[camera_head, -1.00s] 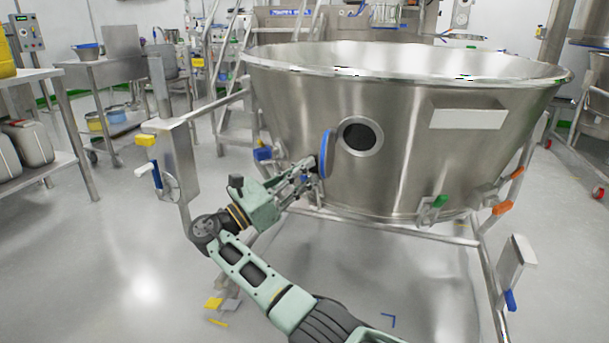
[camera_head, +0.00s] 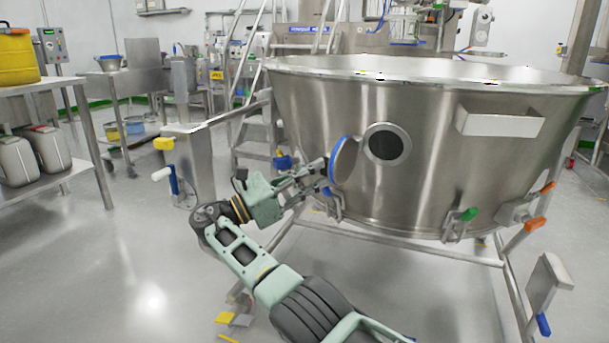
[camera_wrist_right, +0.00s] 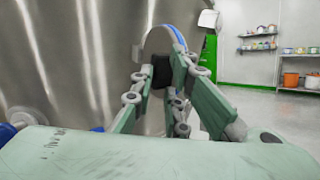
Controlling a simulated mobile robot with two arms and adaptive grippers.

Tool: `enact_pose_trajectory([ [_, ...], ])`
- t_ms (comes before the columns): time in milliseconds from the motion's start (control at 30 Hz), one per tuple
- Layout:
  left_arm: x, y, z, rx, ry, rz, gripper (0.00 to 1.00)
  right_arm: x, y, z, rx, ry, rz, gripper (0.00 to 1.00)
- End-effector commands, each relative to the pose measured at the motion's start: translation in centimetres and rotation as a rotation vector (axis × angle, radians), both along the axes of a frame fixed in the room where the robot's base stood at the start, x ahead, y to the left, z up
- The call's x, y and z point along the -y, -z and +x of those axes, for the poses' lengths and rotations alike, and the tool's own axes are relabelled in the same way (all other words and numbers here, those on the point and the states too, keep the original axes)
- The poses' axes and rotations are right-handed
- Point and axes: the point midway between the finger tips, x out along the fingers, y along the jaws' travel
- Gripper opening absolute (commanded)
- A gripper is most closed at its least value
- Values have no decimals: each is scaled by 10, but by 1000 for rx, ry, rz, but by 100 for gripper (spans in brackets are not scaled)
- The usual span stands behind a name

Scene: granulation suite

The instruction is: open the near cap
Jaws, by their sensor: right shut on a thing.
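The near cap (camera_head: 345,160) is a round metal disc with a blue rim, swung out on the left of the round dark port (camera_head: 386,144) in the steel vessel's wall. The port is uncovered. My right gripper (camera_head: 322,180) is shut at the cap's lower left edge, on a part it largely hides. In the right wrist view the fingers (camera_wrist_right: 162,75) close around a small dark piece by the cap (camera_wrist_right: 160,42), whose blue edge shows. My left gripper is not in view.
The big steel vessel (camera_head: 440,110) stands on a tubular frame with a green-handled clamp (camera_head: 468,214) and orange-handled ones. A steel post with a blue lever (camera_head: 173,180) stands left of my arm. A shelf with jugs (camera_head: 45,148) is at far left.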

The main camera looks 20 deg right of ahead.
Motion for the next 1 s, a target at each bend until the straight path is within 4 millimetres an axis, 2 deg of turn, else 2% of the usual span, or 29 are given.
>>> enact_pose_trajectory([
  [33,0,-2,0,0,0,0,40,18,-12,2,16,9,-10,0],
  [167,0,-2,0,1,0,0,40,18,-12,2,17,9,-10,0],
  [200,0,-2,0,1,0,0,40,18,-12,2,17,9,-10,15],
  [500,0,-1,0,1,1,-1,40,18,-13,2,15,9,-15,42],
  [633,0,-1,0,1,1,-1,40,17,-13,2,13,9,-15,44],
  [1000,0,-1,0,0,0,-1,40,17,-13,2,13,8,-16,40],
])
